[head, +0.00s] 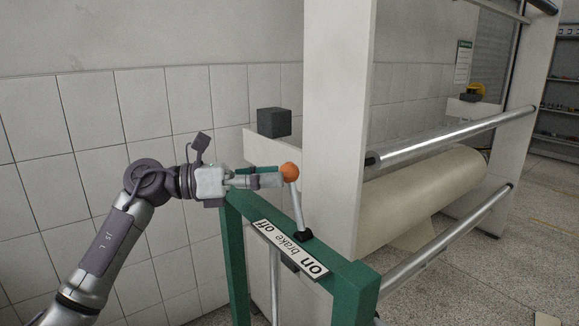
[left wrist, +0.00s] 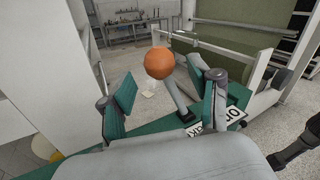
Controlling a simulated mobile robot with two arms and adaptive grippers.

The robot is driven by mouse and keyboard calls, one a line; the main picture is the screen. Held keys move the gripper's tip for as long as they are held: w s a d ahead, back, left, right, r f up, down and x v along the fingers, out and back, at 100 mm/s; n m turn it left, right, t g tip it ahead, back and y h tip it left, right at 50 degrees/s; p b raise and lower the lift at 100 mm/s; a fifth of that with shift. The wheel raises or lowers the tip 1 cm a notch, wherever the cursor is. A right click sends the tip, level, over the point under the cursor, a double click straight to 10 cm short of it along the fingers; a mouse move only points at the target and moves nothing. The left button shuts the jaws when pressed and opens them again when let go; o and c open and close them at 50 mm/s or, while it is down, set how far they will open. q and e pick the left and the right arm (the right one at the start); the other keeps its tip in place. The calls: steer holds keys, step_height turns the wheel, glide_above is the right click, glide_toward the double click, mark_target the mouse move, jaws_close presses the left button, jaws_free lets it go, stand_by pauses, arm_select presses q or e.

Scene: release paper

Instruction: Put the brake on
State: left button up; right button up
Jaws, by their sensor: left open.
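The brake lever (head: 297,207) is a pale rod with an orange ball knob (head: 290,171) on top. It stands on a green frame (head: 240,216), tilted a little to the left in the head view. A white label (head: 291,247) beside it reads "off", "brake", "on", with "off" on the left and "on" on the right. My left gripper (head: 271,177) is open at the knob's left side. In the left wrist view, the knob (left wrist: 158,62) shows between and just beyond the spread fingertips; contact cannot be told. My right gripper is not in view.
A white machine post (head: 338,120) stands right behind the lever. A large paper roll (head: 425,195) and metal rollers (head: 455,135) extend to the right. A dark block (head: 273,122) sits above and behind the gripper. A tiled wall is at the left.

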mark_target(289, 175)
arm_select(q)
steer(key=shift+w+d+p, duration=0.15)
steer(key=shift+d+p, duration=0.05)
steer(key=shift+d, duration=0.8)
steer(key=shift+w+d+p, duration=0.15)
steer(key=shift+d+p, duration=0.05)
steer(key=shift+d, duration=0.75)
jaws_close()
